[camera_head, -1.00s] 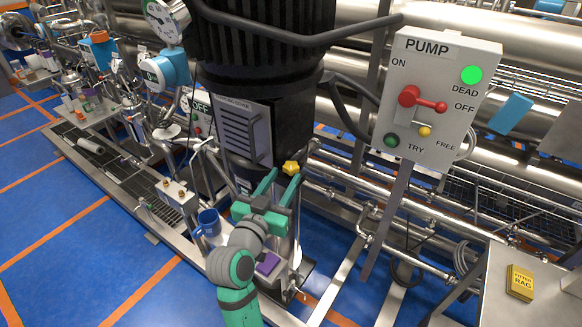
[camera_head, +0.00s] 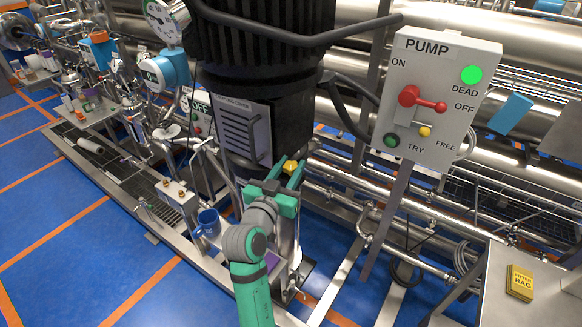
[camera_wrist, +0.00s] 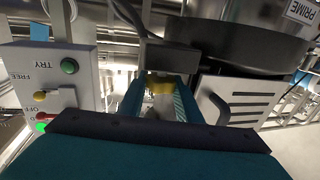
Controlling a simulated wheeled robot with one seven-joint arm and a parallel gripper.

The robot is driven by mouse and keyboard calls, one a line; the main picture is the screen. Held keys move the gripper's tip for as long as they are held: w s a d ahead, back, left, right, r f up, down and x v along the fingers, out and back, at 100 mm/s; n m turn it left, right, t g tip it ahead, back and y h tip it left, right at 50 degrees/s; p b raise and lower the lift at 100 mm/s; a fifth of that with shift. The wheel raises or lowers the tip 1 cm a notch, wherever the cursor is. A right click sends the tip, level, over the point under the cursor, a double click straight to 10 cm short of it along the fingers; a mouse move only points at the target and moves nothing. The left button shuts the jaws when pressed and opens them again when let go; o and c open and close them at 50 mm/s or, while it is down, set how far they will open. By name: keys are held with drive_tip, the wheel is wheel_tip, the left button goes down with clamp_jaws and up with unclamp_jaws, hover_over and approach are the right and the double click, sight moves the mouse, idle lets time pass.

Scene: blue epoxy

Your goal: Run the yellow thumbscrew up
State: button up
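The yellow thumbscrew (camera_head: 290,167) is a small lobed knob below the lower right side of the black pump motor. It also shows in the wrist view (camera_wrist: 160,80), beyond a pale post. My green gripper (camera_head: 291,168) reaches up to it with one finger on either side, and the fingers stand apart. In the wrist view the fingertips (camera_wrist: 163,84) flank the thumbscrew. I cannot make out whether they touch it. The gripper partly hides the post below the screw.
The black motor (camera_head: 262,100) and its slotted guard plate (camera_head: 243,133) are close on the left. The pump switch box (camera_head: 436,100) stands to the right on its post. A blue mug (camera_head: 208,223) is left of my arm. A yellow tag (camera_head: 520,283) lies on the right bench.

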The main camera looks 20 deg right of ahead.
drive_tip(key=shift+a+m+g+h, duration=0.1)
drive_tip(key=shift+m+g+h, duration=0.9)
drive_tip(key=shift+g+h, duration=0.1)
drive_tip(key=shift+m+g+h, duration=1.6)
drive_tip(key=shift+m+g, duration=0.4)
drive_tip(key=shift+g, duration=0.7)
drive_tip(key=shift+f, duration=0.1)
drive_tip(key=o, duration=0.8)
drive_tip(key=shift+c, duration=0.2)
drive_tip(key=v, duration=1)
drive_tip(key=shift+a, duration=0.35)
